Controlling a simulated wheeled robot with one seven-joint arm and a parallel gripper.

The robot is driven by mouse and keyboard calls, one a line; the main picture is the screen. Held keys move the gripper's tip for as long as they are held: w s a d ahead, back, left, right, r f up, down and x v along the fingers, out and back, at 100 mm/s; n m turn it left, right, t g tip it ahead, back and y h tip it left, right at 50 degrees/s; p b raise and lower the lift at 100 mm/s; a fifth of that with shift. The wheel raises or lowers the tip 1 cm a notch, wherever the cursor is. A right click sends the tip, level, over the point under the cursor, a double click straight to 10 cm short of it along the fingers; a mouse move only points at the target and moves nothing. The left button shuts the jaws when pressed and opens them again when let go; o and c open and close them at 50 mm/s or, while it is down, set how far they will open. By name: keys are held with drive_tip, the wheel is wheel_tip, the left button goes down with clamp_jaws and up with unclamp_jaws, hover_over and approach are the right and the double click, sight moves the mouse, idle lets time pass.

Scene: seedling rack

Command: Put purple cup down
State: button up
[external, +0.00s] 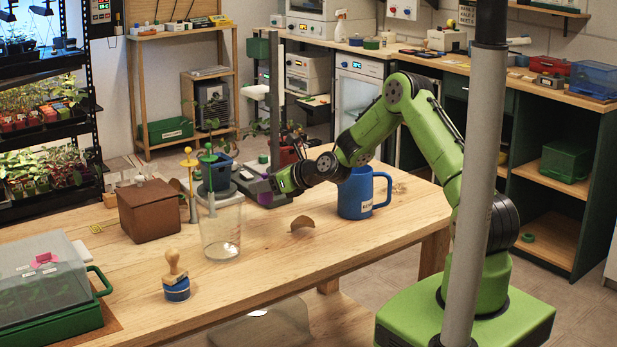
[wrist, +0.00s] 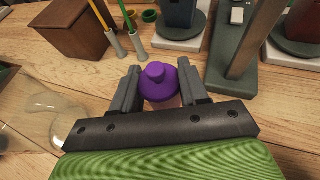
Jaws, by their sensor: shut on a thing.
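My gripper (wrist: 158,86) is shut on the purple cup (wrist: 157,78). In the wrist view the cup shows a rounded purple top with a knob, between the two dark fingers; its lower part is mostly hidden by the gripper. In the external view a bit of purple (external: 267,184) shows at the fingertips, above the far part of the wooden table (external: 330,250). Whether the cup touches the table cannot be told.
A clear glass vessel (external: 221,238) stands near my gripper, with yellow-topped and green-topped tools behind it. A brown box (external: 150,212) is to the left. The front right table is clear.

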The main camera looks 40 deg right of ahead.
wheel_tip(320, 180, down, 6)
drive_tip(key=shift+r+b, duration=0.1)
drive_tip(key=shift+b, duration=0.65)
drive_tip(key=shift+r, duration=0.1)
drive_tip(key=o, duration=1.1)
